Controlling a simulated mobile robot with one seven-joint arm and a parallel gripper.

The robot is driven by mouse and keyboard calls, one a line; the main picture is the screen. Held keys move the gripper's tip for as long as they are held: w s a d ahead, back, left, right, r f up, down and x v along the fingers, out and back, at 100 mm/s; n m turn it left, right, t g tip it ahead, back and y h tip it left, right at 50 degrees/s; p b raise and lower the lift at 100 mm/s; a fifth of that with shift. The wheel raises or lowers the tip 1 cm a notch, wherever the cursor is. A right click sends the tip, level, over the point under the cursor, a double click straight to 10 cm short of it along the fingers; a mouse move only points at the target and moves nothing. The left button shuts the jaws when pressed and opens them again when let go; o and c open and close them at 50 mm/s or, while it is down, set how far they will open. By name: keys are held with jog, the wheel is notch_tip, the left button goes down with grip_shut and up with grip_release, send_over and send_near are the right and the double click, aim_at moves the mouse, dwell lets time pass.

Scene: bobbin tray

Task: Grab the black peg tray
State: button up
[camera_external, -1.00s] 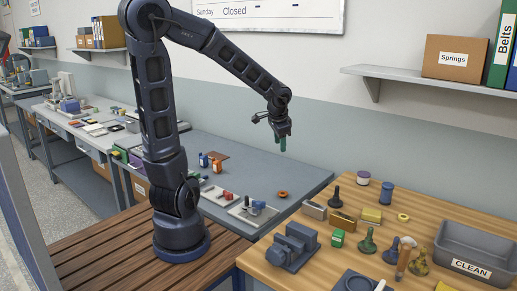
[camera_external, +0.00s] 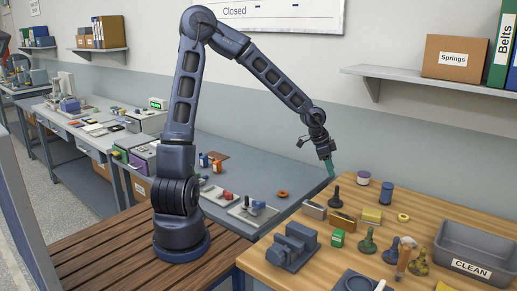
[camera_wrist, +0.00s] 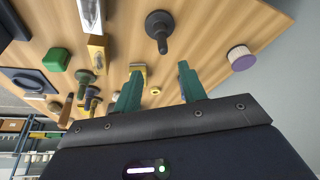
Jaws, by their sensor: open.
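A flat dark square tray (camera_external: 345,284) lies at the front edge of the wooden bench, cut off by the bottom of the external view. It looks like the black peg tray, and it also shows at the left of the wrist view (camera_wrist: 14,84). Its inside is too small to tell clearly. My gripper (camera_external: 331,168) hangs above the back left of the bench, well away from the tray. In the wrist view the two green fingers (camera_wrist: 160,88) are apart with nothing held between them.
A black knobbed tool (camera_external: 335,200) stands below my gripper, beside a purple-banded jar (camera_external: 363,178). A grey CLEAN bin (camera_external: 478,246) is at the right.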

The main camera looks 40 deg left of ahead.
aim_at(336, 196)
jog(key=shift+x, duration=2.35)
jog(key=shift+a+x, duration=0.1)
jog(key=shift+x, duration=0.95)
jog(key=shift+a+x, duration=0.15)
jog(key=shift+x, duration=0.85)
jog(key=shift+w+x, duration=0.2)
jog(key=shift+x, duration=0.9)
grip_shut()
